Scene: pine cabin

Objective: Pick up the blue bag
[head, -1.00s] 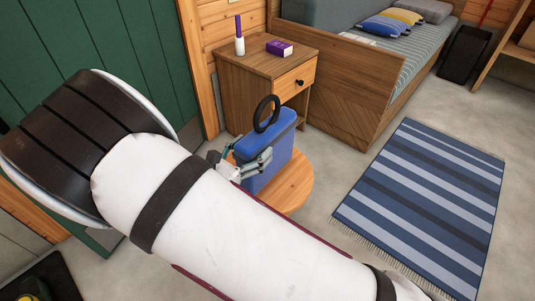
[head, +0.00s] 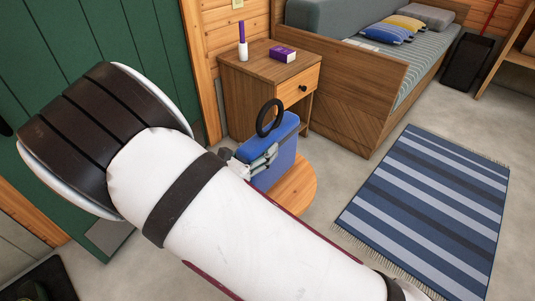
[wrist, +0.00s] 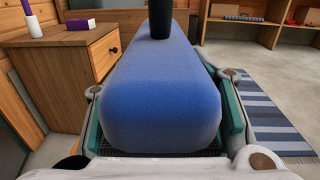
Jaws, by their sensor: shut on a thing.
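The blue bag (head: 281,164) is a boxy bag with a black ring handle (head: 269,118) on top. It is at the round wooden stool (head: 300,192), whose top shows beside and below it; whether the bag touches the stool is hidden. My gripper (head: 257,163) is at the bag's upper part, partly covered by my white arm. In the wrist view the blue bag (wrist: 163,90) fills the middle, with a finger of my gripper (wrist: 163,150) along each side of it. The gripper is shut on the bag.
A wooden nightstand (head: 258,82) with a white and purple bottle (head: 242,42) and a purple box (head: 283,53) stands behind the stool. A bed (head: 365,95) is beyond it. A blue striped rug (head: 430,205) lies on the floor at right. A green door (head: 120,50) is at left.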

